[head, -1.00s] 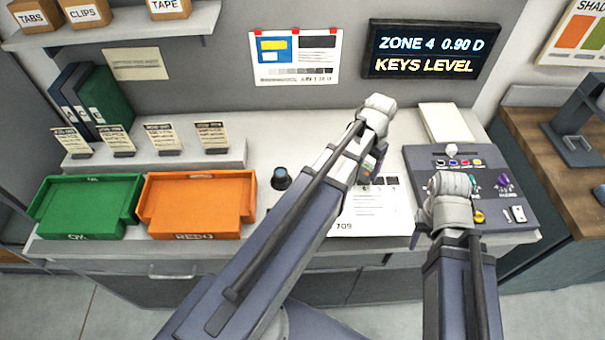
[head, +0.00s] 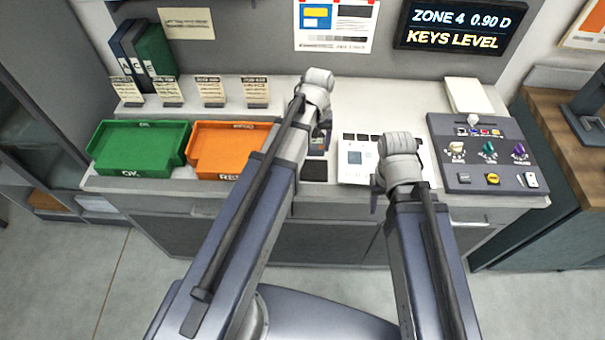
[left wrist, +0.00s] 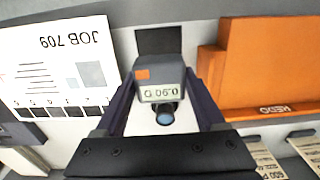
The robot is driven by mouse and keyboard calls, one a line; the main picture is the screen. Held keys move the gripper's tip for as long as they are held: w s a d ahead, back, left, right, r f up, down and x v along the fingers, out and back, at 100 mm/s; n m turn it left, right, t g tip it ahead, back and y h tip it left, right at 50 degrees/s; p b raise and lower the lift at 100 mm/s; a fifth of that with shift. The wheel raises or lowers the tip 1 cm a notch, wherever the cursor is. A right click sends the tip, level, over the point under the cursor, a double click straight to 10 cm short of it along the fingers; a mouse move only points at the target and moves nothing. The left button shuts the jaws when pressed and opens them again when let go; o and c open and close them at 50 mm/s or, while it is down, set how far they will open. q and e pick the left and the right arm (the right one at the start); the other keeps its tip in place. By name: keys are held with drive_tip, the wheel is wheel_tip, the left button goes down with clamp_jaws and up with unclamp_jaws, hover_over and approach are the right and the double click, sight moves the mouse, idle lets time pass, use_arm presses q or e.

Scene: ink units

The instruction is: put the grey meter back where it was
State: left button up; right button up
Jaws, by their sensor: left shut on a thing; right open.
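The grey meter (left wrist: 160,80) has an orange patch and a display that appears upside down, reading 0.90 D. My left gripper (left wrist: 162,92) is shut on its sides. In the head view the meter (head: 318,144) shows partly beside my left gripper (head: 319,135), which covers the rest. A dark square pad (head: 314,171) lies bare on the desk, just nearer the front edge than the meter; it also shows in the left wrist view (left wrist: 158,40). I cannot tell the meter's height above the desk. My right gripper (head: 378,198) is open at the printed sheet's front edge.
The job sheet (left wrist: 55,65) lies beside the pad. The orange tray (head: 212,160) and green tray (head: 135,155) are at the left, the control panel (head: 475,172) at the right.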

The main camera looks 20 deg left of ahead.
use_arm(q)
drive_tip(key=b, duration=0.6)
hover_over(314, 170)
drive_tip(key=shift+f, duration=3.2)
drive_tip(key=shift+f, duration=0.1)
wheel_tip(314, 170, down, 4)
drive_tip(key=b, duration=0.4)
drive_tip(key=shift+r, duration=0.25)
drive_tip(key=shift+f, duration=0.2)
drive_tip(key=o, duration=1.4)
drive_tip(key=shift+r, duration=0.1)
